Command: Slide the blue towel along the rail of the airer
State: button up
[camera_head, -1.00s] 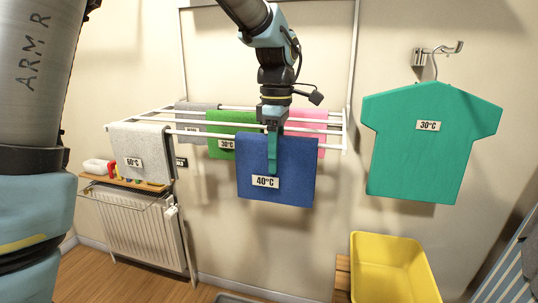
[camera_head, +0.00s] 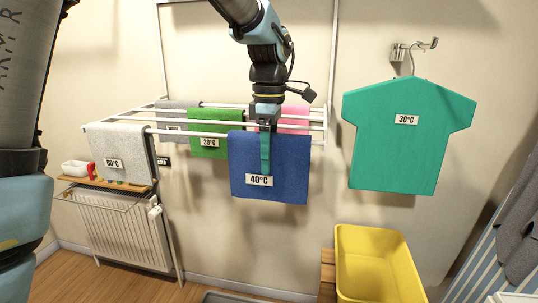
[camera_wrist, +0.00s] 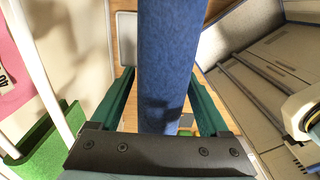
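The blue towel (camera_head: 290,173), labelled 40°C, hangs folded over the front rail (camera_head: 205,132) of the white airer, near the rail's right end. My gripper (camera_head: 265,150) comes down from above, with one teal finger against the towel's front face. The back finger is hidden by the towel in the head view.
A grey 60°C towel (camera_head: 125,153) hangs on the same rail's left. Behind hang a green towel (camera_head: 215,148), another grey towel (camera_head: 172,128) and a pink towel (camera_head: 294,112). A teal shirt (camera_head: 405,150) hangs at right above a yellow tub (camera_head: 375,270).

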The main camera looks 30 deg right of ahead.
jog(key=shift+o, duration=0.4)
notch_tip(320, 180, up, 11)
jog(key=shift+f+b, duration=0.1)
jog(key=shift+b, duration=0.6)
jog(key=shift+s, duration=0.1)
